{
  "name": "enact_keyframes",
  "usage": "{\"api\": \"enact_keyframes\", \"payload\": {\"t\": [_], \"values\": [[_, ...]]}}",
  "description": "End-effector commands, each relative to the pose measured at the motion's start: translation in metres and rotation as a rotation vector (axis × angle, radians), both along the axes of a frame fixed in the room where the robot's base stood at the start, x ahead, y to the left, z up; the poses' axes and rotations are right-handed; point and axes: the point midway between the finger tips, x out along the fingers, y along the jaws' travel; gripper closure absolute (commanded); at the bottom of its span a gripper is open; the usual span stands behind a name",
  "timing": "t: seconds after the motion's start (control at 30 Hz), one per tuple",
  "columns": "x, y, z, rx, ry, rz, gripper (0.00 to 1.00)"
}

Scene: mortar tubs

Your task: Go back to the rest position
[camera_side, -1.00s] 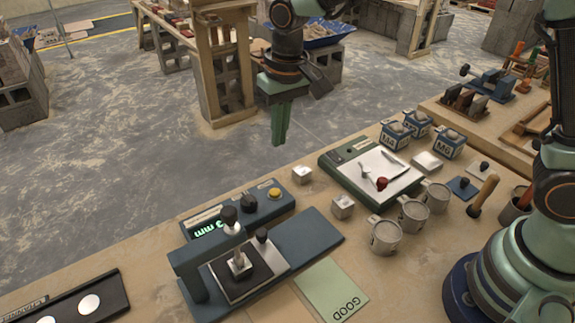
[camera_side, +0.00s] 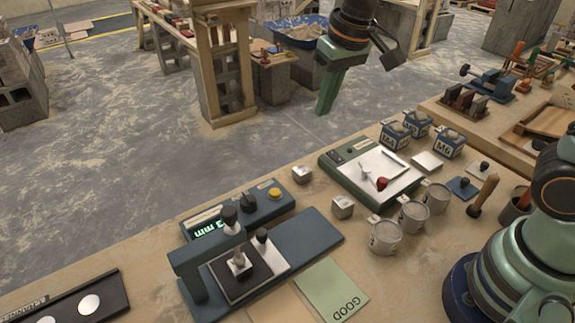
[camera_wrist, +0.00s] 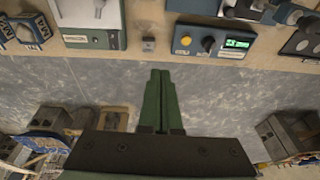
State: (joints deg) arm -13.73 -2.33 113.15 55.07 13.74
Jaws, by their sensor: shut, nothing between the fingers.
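My gripper (camera_side: 326,98) is raised in the air beyond the far edge of the bench, over the grey floor in the side view. Its green fingers point down and lie together with nothing between them. In the wrist view the gripper (camera_wrist: 160,76) shows its two fingers side by side, closed and empty. My gripper touches nothing.
The bench holds a press (camera_side: 240,262), a green-framed scale (camera_side: 340,178), small metal cubes (camera_side: 343,207), several metal cups (camera_side: 386,236), labelled blue blocks (camera_side: 449,143) and a green GOOD card (camera_side: 331,289). A wooden rack (camera_side: 222,70) stands behind. Open floor (camera_side: 130,130) lies left.

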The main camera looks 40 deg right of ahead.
Motion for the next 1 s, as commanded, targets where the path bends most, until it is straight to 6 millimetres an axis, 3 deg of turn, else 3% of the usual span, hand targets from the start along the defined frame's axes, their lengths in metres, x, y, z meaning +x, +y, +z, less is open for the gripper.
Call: {"api": "enact_keyframes", "payload": {"t": [0.2,0.43,0.63,1.0], "values": [[-0.041,-0.046,0.023,-0.008,-0.108,-0.009,1.00],[-0.080,-0.080,0.025,-0.035,-0.203,-0.014,1.00],[-0.098,-0.092,0.021,-0.054,-0.246,-0.015,1.00],[-0.101,-0.094,0.020,-0.057,-0.252,-0.014,1.00]]}}
